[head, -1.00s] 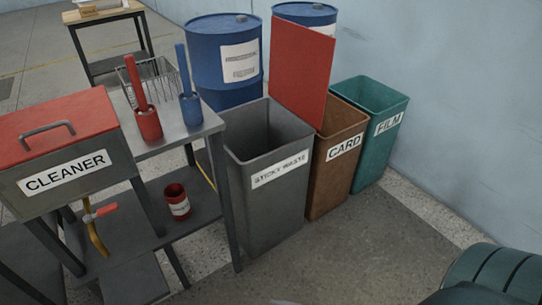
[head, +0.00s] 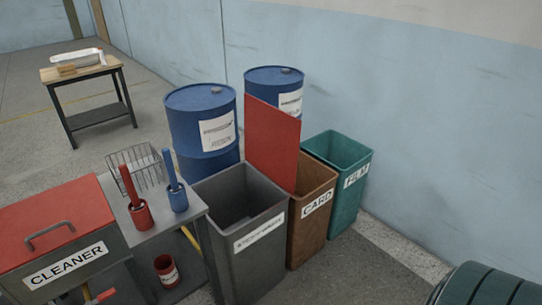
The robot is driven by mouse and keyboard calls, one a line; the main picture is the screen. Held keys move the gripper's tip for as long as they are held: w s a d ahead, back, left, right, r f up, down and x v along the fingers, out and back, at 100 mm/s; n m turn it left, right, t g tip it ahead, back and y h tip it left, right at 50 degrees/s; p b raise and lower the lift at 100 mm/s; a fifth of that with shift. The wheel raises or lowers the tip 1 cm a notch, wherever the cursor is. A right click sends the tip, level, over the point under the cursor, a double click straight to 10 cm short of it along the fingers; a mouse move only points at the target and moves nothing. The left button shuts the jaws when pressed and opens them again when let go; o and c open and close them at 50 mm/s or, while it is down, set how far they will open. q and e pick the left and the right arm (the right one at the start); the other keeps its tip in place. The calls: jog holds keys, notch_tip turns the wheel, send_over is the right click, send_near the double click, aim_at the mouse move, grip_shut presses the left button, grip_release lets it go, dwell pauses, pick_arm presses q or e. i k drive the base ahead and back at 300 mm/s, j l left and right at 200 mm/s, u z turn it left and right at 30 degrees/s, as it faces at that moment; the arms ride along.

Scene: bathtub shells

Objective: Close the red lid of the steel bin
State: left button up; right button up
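The steel bin (head: 262,245), a grey open-topped box labelled as sticky waste, stands in the middle of the head view. Its red lid (head: 272,145) stands upright along the bin's right edge, on the side toward the brown bin, so the bin is open. The inside looks dark and empty as far as I can see. Neither of my grippers shows in the head view.
The brown CARD bin (head: 314,220) and green FILM bin (head: 350,191) stand right of the steel bin. Blue drums (head: 202,125) are behind. Left is a steel table (head: 165,232) with brush pots and the red-topped CLEANER box (head: 62,240). A wooden table (head: 92,85) stands farther back.

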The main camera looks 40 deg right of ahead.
aim_at(272, 136)
jog(key=l+u, duration=0.15)
jog(key=l, duration=0.75)
jog(key=i+l+u, duration=0.1)
jog(key=l, duration=0.8)
jog(key=l+u, duration=0.15)
jog(key=l, duration=0.75)
jog(key=k+l+u, duration=0.1)
jog(key=l, duration=0.8)
jog(key=k+l+u, duration=0.15)
jog(key=l, duration=0.7)
jog(key=i+l, duration=0.05)
